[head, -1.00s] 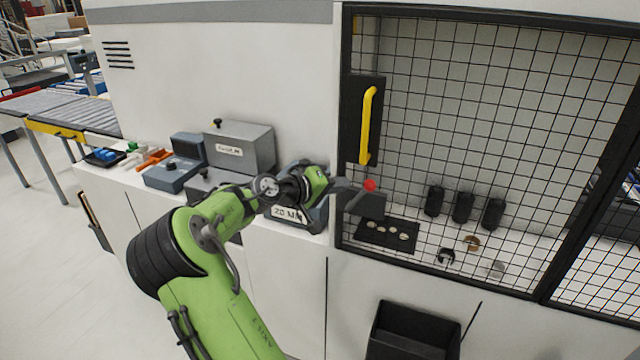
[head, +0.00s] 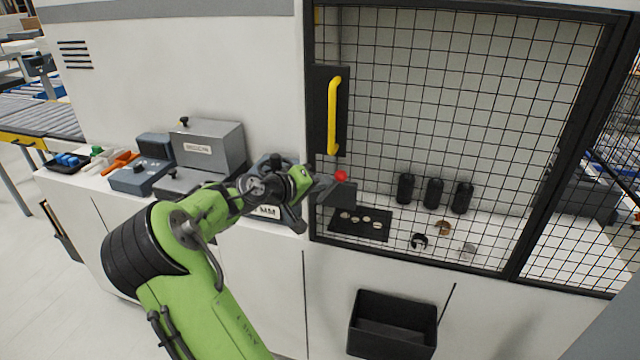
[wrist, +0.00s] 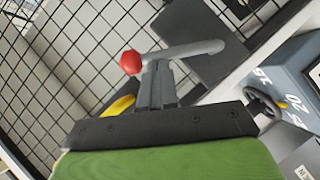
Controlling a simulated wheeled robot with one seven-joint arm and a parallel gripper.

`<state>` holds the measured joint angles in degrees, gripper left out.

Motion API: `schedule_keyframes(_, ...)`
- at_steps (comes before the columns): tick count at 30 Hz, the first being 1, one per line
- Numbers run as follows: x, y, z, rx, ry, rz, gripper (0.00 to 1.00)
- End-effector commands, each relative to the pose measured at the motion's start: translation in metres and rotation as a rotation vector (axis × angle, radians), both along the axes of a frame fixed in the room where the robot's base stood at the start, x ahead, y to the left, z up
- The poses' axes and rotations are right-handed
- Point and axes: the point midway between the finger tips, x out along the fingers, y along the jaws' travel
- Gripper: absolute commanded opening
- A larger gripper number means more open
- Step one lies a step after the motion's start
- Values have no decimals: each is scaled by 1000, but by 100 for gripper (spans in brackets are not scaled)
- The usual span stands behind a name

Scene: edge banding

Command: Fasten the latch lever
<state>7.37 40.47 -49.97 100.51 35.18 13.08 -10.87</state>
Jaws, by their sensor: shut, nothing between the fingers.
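The latch lever is a grey bar (wrist: 190,49) with a red ball knob (wrist: 131,62). In the head view, the red knob (head: 341,176) shows at the lower left of the mesh door, by a dark latch block (head: 337,194). My gripper (head: 322,184) is shut and empty, just left of the knob. In the wrist view, the closed fingers (wrist: 157,82) point at the lever close to the knob. Whether they touch it I cannot tell. In the head view, the gripper partly hides the bar.
A yellow handle (head: 333,115) stands upright on the door frame above the latch. A grey dial unit (head: 270,208) sits on the ledge behind my wrist. Several black cylinders (head: 434,193) stand behind the mesh. A black bin (head: 393,322) hangs below.

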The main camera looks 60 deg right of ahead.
Motion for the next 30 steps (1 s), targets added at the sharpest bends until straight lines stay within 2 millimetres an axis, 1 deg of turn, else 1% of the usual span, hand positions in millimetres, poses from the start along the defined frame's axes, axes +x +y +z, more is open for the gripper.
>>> schedule_keyframes(5,-2,0,-2,7,-41,-2,0)
schedule_keyframes(11,-7,-1,-5,23,-145,-2,0)
schedule_keyframes(24,-34,-5,-25,83,-546,-2,0)
schedule_keyframes(30,-43,-7,-35,111,-720,-1,0)
